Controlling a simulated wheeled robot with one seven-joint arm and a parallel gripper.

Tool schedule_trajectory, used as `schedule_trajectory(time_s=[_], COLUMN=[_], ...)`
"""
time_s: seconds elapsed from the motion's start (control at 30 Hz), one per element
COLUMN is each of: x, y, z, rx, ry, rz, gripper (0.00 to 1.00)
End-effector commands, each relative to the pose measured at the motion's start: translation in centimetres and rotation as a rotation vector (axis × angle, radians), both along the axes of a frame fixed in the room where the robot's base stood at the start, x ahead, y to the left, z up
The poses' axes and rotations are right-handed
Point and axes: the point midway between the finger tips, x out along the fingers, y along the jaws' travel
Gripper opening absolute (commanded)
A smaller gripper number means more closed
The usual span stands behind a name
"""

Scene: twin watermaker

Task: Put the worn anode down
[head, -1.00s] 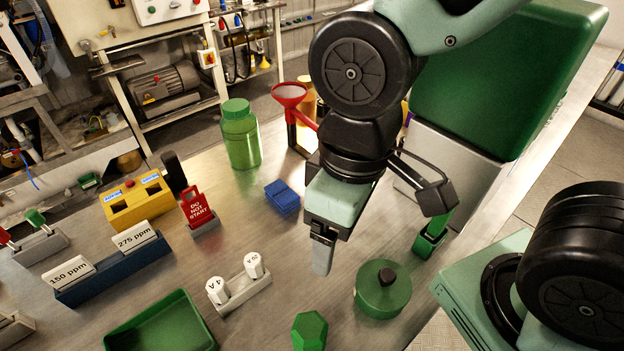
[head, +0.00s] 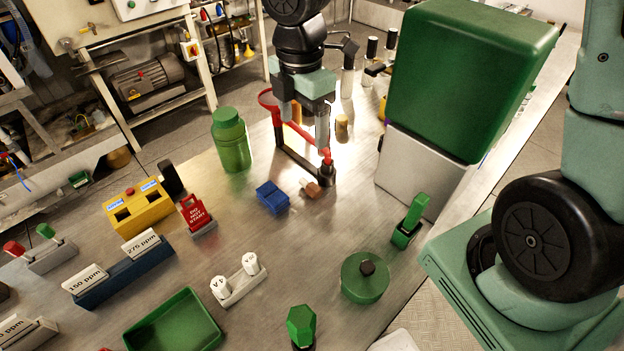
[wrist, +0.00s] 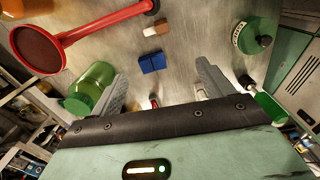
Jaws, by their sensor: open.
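My gripper (head: 303,132) is open above the back of the metal bench, beside the red-ringed tool on its stand. In the wrist view its two fingers (wrist: 161,82) are wide apart with nothing held between them. A small brown-and-white block (head: 311,188) lies on the bench just right of a blue block (head: 272,197). It also shows in the wrist view (wrist: 156,29), beyond the fingertips and apart from them. I cannot tell for certain whether this block is the worn anode; nothing in view is marked as such.
The red-ringed tool (head: 268,98) and green bottle (head: 231,142) stand near my gripper. A large green-topped case (head: 470,80) is at right. A green tray (head: 172,325), round green lidded pot (head: 364,280) and white numbered pegs (head: 235,275) stand nearer. The middle bench is mostly clear.

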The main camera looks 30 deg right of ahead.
Motion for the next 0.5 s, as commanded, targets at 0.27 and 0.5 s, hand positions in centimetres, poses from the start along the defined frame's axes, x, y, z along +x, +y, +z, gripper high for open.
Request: schedule_trajectory(time_s=[0.27,0.5], x=[1.2,1.1], y=[-0.8,-0.7], z=[-2.0,-7.1], rx=[0.003,0.004], ry=[0.001,0.001], rz=[0.08,0.079], gripper=[0.8,0.8])
